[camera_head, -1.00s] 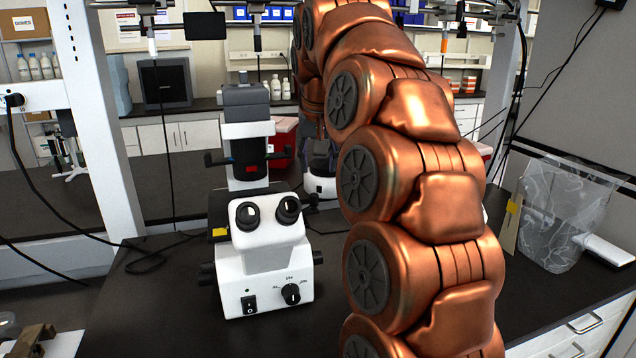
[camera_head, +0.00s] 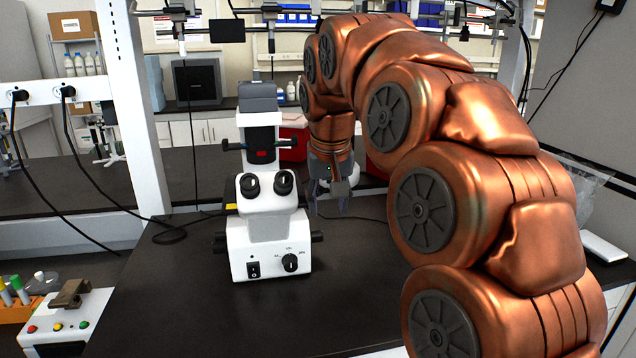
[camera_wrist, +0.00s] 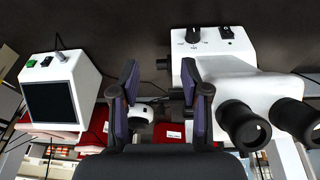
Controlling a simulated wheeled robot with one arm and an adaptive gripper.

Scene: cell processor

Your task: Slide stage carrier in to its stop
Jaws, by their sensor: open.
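The white microscope (camera_head: 265,235) stands upright on the dark bench in the head view, eyepieces facing me. In the wrist view the microscope (camera_wrist: 225,85) fills the right side. Its stage is mostly hidden behind the eyepiece head, and I cannot clearly make out the stage carrier. My gripper (camera_head: 328,206) hangs just right of the microscope, fingers pointing down, apart from it in the head view. In the wrist view my gripper (camera_wrist: 160,78) has its two dark purple fingers spread, with nothing held between them. The right finger overlaps the microscope's outline there; contact cannot be told.
A boxy white device with a dark screen (camera_wrist: 52,103) stands left in the wrist view. Red containers (camera_head: 293,143) sit behind the microscope. A button panel (camera_head: 62,322) and an orange tube rack (camera_head: 14,308) are at lower left. The bench front is clear.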

